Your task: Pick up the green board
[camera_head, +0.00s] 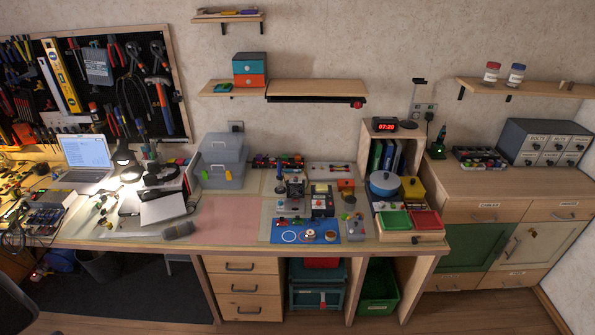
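I cannot make out for sure which thing is the green board. A small flat green piece (223,88) lies on the left wall shelf, too small to identify. A shallow green tray (395,221) sits beside a red tray (426,220) at the right end of the workbench. Small parts with some green and red (290,222) lie at the top edge of the blue mat (283,237), too small to tell apart. Neither of my grippers is in view.
A pink mat (226,219) lies bare in the middle of the workbench. A blue pot (384,184), a grey toolbox (221,160), a laptop (86,152) and a lit lamp (126,160) stand on it. A cabinet (480,232) stands at the right.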

